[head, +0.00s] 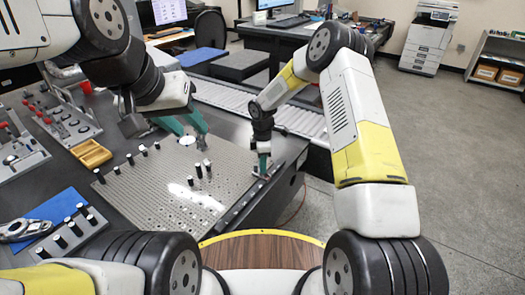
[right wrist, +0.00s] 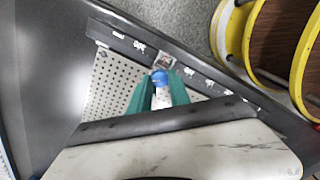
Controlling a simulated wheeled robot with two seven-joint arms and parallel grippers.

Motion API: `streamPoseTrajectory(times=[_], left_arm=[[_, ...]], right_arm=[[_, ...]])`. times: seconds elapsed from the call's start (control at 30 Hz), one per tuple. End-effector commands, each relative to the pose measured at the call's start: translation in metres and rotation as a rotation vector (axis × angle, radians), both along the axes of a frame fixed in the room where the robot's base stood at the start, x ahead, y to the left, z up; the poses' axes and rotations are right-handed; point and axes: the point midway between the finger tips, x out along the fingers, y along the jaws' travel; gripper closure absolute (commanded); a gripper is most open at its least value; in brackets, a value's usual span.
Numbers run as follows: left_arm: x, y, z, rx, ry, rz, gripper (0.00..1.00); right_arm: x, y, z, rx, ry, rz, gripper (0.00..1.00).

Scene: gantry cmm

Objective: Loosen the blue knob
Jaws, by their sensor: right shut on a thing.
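The blue knob (right wrist: 159,76) shows in the right wrist view at the tips of my right gripper's teal fingers. My right gripper (right wrist: 160,88) is shut on it, one finger on each side. In the head view my right gripper (head: 264,168) points down at the right edge of the perforated plate, and I cannot make out the knob there. My left gripper (head: 192,133) is open, its teal fingers apart above the far part of the plate, and I see nothing held between them.
The perforated metal plate (head: 150,197) carries several black-and-white pegs. A yellow tray (head: 91,153) and racks of fixtures stand to its left. A blue mat (head: 60,207) lies at the near left. A round wooden top with a yellow rim (head: 262,234) is close in front.

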Motion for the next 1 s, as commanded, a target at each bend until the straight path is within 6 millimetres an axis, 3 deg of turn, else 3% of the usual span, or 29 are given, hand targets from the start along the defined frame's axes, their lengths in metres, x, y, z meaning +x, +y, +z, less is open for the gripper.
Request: streamPoseTrajectory(times=[0.63, 0.67, 0.77, 1.0], left_arm=[[0.0000, 0.0000, 0.0000, 0.000, 0.000, 0.000, 0.64], [0.0000, 0.0000, 0.0000, 0.000, 0.000, 0.000, 0.64], [0.0000, 0.0000, 0.0000, 0.000, 0.000, 0.000, 0.64], [0.0000, 0.0000, 0.0000, 0.000, 0.000, 0.000, 0.64]], right_arm=[[0.0003, -0.0006, 0.0002, -0.001, 0.000, 0.053, 1.00], [0.0003, -0.0007, 0.0001, -0.001, 0.000, 0.053, 0.75], [0.0003, -0.0006, 0.0002, -0.001, 0.000, 0.053, 0.55], [0.0001, -0.0002, 0.0001, 0.000, 0.000, 0.053, 0.55]])
